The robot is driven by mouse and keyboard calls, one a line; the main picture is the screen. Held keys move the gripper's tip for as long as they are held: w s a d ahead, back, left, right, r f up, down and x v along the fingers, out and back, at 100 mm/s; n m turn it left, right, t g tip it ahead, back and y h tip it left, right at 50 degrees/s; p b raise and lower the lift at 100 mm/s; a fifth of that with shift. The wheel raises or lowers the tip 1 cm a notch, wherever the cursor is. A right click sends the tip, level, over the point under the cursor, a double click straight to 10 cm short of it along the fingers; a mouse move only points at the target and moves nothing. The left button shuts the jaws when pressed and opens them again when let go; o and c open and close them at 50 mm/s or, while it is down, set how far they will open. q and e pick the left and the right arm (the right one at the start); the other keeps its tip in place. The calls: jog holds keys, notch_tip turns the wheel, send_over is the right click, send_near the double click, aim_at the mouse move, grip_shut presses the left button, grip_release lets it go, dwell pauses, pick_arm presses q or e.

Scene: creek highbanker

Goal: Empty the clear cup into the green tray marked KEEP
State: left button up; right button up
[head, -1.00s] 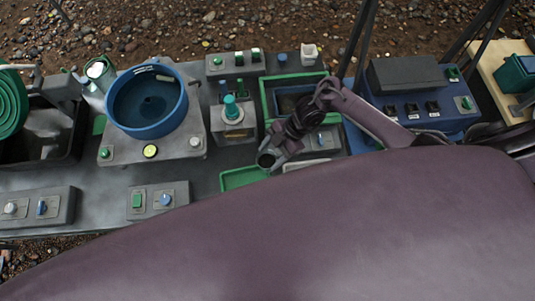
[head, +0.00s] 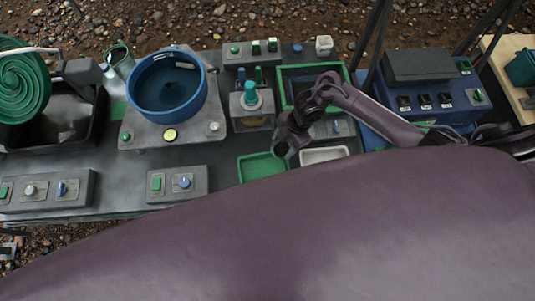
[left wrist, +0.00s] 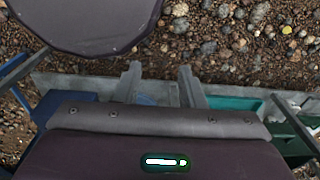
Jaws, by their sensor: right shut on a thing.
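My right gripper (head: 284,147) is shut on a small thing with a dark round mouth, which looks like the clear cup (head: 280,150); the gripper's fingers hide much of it. It is held over or near the right end of a shallow green tray (head: 258,168). No lettering is readable on the tray, and its near edge is cut off by my purple body. I cannot tell whether the cup is tilted or what is in it. In the left wrist view my left gripper (left wrist: 160,86) is open, with its two fingers apart and nothing seen between them.
A white tray (head: 324,154) lies just right of the green tray. A larger green-rimmed bin (head: 283,91) stands behind. A blue round basin (head: 166,82) and a bottle-topped box (head: 251,107) stand left. A blue switch box (head: 437,98) stands right.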

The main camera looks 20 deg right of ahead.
jog(key=shift+a, duration=0.15)
jog(key=shift+s+a+r, duration=0.15)
jog(key=shift+a, duration=0.15)
jog(key=shift+s+a+r+h, duration=0.1)
jog(key=shift+a+r+h, duration=0.15)
jog(key=shift+h, duration=0.25)
pick_arm(q)
jog(key=shift+a, duration=0.6)
pick_arm(e)
jog(key=shift+s+a+r+t+h, duration=0.15)
jog(key=shift+a+t+h, duration=0.15)
jog(key=shift+h, duration=0.2)
jog(key=shift+a+r+t+h, duration=0.2)
jog(key=shift+a+t+h, duration=0.1)
jog(key=shift+h, duration=0.5)
pick_arm(q)
jog(key=shift+d, duration=0.2)
